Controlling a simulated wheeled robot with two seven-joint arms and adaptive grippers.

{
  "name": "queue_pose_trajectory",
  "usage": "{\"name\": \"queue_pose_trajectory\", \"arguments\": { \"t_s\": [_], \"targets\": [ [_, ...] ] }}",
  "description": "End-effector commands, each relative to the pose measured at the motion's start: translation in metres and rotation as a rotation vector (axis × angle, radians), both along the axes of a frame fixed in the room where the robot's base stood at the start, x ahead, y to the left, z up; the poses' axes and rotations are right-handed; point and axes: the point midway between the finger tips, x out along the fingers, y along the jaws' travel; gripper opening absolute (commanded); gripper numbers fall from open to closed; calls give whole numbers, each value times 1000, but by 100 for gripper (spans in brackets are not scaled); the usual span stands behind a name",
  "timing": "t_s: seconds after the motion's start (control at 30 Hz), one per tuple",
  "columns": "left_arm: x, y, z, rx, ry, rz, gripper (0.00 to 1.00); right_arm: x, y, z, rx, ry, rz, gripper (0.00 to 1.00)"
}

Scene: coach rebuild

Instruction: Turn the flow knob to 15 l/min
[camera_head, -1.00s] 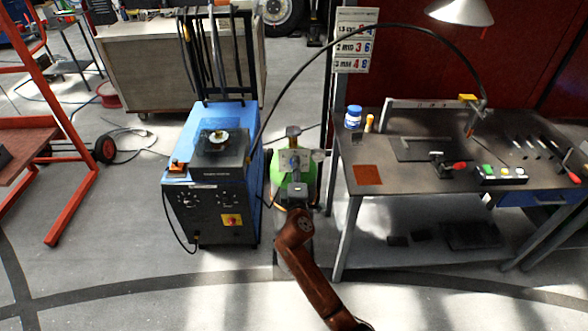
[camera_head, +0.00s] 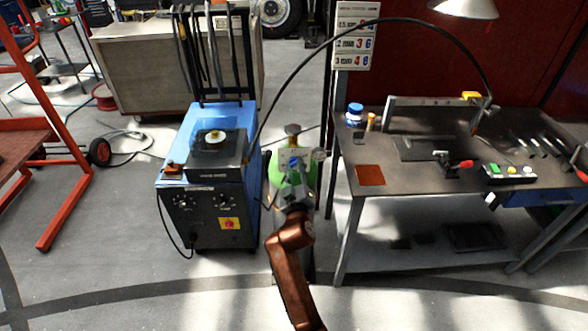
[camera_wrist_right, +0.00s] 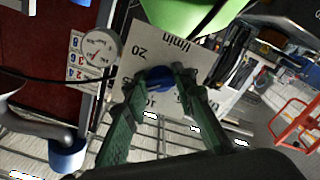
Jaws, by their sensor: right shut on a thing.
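The blue flow knob (camera_wrist_right: 158,76) sits in front of a grey scale plate (camera_wrist_right: 142,66) in the right wrist view. The plate carries "l/min", "20" and other, partly covered marks. My right gripper (camera_wrist_right: 157,88) is shut on the knob, with a green finger on each side. The knob's pointer is not clear, so I cannot read its setting. In the head view my right gripper (camera_head: 294,190) reaches the regulator on top of the green gas bottle (camera_head: 306,172). My left gripper is in neither view.
A round white gauge (camera_wrist_right: 100,48) is beside the scale plate. The blue and black welding machine (camera_head: 205,205) stands left of the bottle. The workbench (camera_head: 400,181) stands close on the right. A black cable arches overhead. Open floor lies in front.

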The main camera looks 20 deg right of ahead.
Motion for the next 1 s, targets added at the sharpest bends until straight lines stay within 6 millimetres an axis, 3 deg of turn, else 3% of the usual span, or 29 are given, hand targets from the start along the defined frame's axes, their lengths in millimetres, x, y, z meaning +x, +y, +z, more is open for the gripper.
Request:
{"name": "queue_pose_trajectory", "arguments": {
  "t_s": [0.3, 0.8, 0.83, 1.0],
  "targets": [
    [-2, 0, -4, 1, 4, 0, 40, 0, 2, -3, 105, -25, 1, 0],
    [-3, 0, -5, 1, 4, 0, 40, 0, 1, -3, 121, -30, 1, 0],
    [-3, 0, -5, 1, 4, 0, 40, 0, 1, -3, 120, -30, 1, 25],
    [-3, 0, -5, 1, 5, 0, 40, 0, 1, -2, 120, -32, 0, 37]
  ]
}}
